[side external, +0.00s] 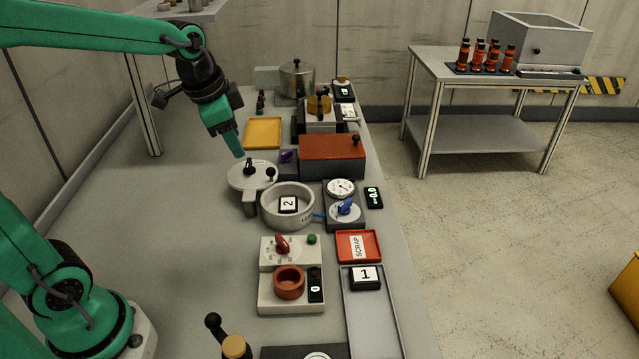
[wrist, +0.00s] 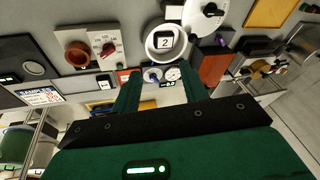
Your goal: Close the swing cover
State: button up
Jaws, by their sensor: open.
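The swing cover (side external: 238,179) is a round light-grey lid with black knobs. It is swung aside, left of and behind the grey pot (side external: 270,211), so the pot's mouth is uncovered. A block marked 2 (side external: 288,204) shows at the pot. In the wrist view the cover (wrist: 197,22) is at the top, right of the pot (wrist: 150,47). My gripper (side external: 239,154) is in the air near the cover's far edge in the side view, apart from it. In the wrist view my gripper (wrist: 160,72) has its two fingers spread with nothing between them.
A dial box (side external: 343,205) with a blue knob stands right of the pot. A brown-red box (side external: 332,156) is behind it, and a yellow tray (side external: 263,133) lies behind the cover. A control box with a red knob (side external: 291,252) stands in front. The table's left side is clear.

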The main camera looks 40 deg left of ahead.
aim_at(270, 169)
jog(key=w+a+f+m+g, duration=0.1)
jog(key=w+a+f+m, duration=0.4)
jog(key=w+f, duration=0.4)
jog(key=w, duration=0.2)
jog(key=shift+w+a+g, duration=0.15)
jog(key=shift+w+g, duration=0.25)
jog(key=shift+w+a+f, duration=0.15)
jog(key=shift+w+f, duration=0.05)
jog(key=shift+f, duration=1.05)
jog(key=shift+w+a+f, duration=0.1)
jog(key=shift+w+f, duration=0.1)
jog(key=shift+f, duration=1.1)
jog(key=shift+w+a+f, duration=0.15)
jog(key=shift+w+f, duration=0.05)
jog(key=shift+f, duration=1.05)
grip_shut()
